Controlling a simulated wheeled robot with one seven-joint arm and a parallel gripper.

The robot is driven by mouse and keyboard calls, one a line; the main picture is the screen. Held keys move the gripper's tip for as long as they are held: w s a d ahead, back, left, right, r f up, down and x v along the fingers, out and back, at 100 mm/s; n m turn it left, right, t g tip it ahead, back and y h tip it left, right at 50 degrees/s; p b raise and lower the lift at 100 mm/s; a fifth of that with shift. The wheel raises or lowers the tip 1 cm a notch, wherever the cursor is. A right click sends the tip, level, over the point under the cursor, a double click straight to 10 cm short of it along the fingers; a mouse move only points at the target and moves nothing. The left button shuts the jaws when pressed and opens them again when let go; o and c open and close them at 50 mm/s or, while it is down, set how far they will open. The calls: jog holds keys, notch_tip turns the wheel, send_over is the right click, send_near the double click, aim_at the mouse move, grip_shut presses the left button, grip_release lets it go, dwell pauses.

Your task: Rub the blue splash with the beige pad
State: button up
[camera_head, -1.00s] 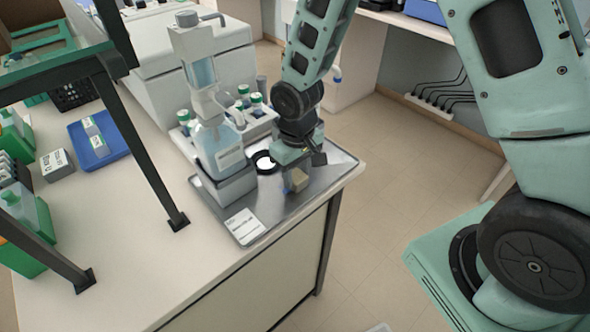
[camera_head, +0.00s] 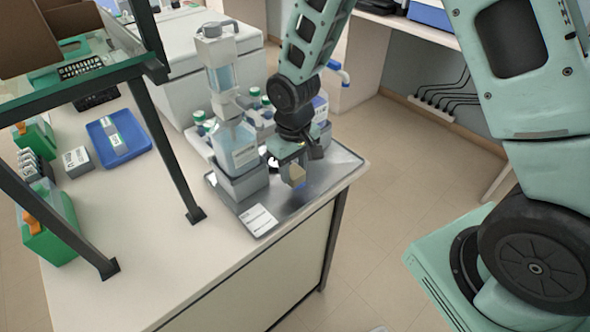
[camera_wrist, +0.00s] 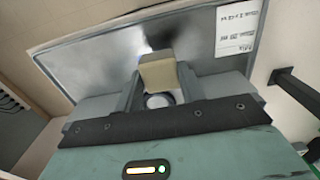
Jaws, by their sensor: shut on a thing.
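My gripper (camera_head: 294,165) is shut on the beige pad (camera_head: 297,176), a small block that sticks out below the fingers. In the wrist view the pad (camera_wrist: 158,71) sits between the two fingertips (camera_wrist: 160,88), over the metal tray (camera_wrist: 100,60). In the head view the pad is over the right part of the tray (camera_head: 345,165); I cannot tell whether it touches the surface. A faint bluish patch shows just under the pad in the head view; I cannot tell if it is the splash. No clear blue splash shows in the wrist view.
A dispenser bottle (camera_head: 236,150) stands on the tray left of my gripper, with green-capped bottles (camera_head: 254,97) behind. A white label card (camera_head: 258,220) lies at the tray's front. A shelf post (camera_head: 170,150) rises at left. The bench ends right of the tray.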

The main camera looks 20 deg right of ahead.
aim_at(294, 170)
jog(key=shift+r+p, duration=1.5)
jog(key=shift+r, duration=0.65)
jog(key=shift+w+d, duration=0.1)
